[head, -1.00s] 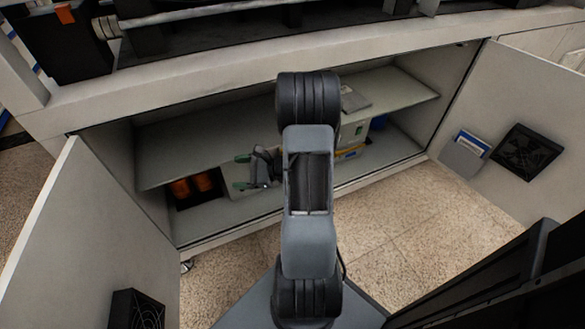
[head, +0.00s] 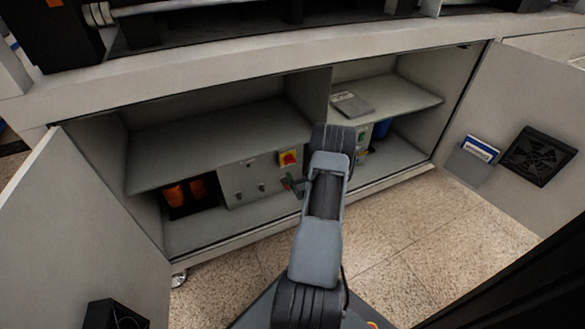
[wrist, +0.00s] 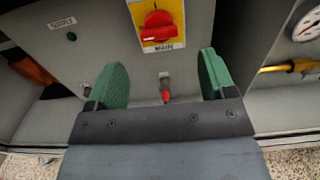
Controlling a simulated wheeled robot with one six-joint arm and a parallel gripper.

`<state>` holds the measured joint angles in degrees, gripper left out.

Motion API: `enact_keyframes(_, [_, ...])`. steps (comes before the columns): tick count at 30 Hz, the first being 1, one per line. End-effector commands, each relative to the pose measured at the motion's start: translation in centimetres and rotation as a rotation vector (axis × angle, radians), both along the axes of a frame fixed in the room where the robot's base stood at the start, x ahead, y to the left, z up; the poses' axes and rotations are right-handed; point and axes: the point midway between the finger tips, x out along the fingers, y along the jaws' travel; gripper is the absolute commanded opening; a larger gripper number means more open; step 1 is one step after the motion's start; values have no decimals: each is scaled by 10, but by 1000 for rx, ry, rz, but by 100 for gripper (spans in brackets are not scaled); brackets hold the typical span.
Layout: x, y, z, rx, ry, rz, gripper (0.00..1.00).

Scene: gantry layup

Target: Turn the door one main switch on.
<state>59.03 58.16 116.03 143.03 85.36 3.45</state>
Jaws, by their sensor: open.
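A red rotary switch (wrist: 157,25) sits on a yellow plate marked MAIN, on a grey panel inside the open cabinet. Its red handle lies roughly level, slightly tilted. In the head view the switch (head: 289,158) is left of my arm, under the shelf. My gripper (wrist: 160,78) has green finger pads, open and apart, with nothing between them touching. Its fingers are below the switch in the wrist view. A small red-tipped part (wrist: 166,92) on the panel shows between the fingers. In the head view my gripper (head: 292,186) is partly hidden by my arm.
The left door (head: 90,225) and right door (head: 520,120) stand open. A shelf (head: 210,145) runs above the panel. Orange parts (head: 185,190) sit at the left. A gauge (wrist: 308,24) and a yellow-handled fitting (wrist: 285,68) are at the right. The floor in front is clear.

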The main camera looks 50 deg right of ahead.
Motion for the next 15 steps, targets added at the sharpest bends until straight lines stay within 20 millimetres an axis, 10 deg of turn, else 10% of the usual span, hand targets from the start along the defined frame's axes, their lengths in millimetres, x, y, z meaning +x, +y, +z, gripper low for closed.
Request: enact_keyframes(15, [56, -22, 0, 0, 0, 2, 77])
